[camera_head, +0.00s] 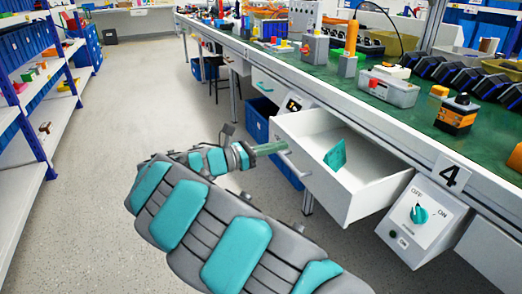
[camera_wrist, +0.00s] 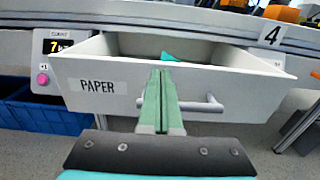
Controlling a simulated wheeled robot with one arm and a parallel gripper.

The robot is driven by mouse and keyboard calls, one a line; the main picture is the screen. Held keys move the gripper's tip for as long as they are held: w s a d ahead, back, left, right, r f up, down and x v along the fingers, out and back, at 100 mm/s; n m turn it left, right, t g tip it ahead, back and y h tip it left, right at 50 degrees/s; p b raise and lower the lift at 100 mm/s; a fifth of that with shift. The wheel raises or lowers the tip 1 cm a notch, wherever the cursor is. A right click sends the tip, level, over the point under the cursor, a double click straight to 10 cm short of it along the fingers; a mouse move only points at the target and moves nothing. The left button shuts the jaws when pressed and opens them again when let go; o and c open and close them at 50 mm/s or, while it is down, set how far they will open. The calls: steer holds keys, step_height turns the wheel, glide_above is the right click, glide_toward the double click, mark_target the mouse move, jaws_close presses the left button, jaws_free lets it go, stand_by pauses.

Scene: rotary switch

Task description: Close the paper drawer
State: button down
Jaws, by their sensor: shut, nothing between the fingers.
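The white paper drawer (camera_head: 345,195) is pulled out from under the workbench, with a teal piece (camera_head: 336,155) standing inside it. In the wrist view the drawer front (camera_wrist: 215,85) faces me, with a "PAPER" label on its left part and a bar handle (camera_wrist: 205,106) right of centre. My gripper (camera_head: 278,146) is shut and empty, its green fingers pointing at the drawer front. In the wrist view the fingertips (camera_wrist: 160,75) overlap the front near its middle, left of the handle's right end. I cannot tell whether they touch it.
A switch box (camera_head: 420,222) with a teal knob hangs under the bench, right of the drawer. A counter display (camera_wrist: 54,55) is left of the drawer. Blue bins (camera_wrist: 50,115) stand below. The green bench top (camera_head: 410,110) holds tools and boxes. The floor on the left is clear.

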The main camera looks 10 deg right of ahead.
steer(key=shift+x, duration=1.25)
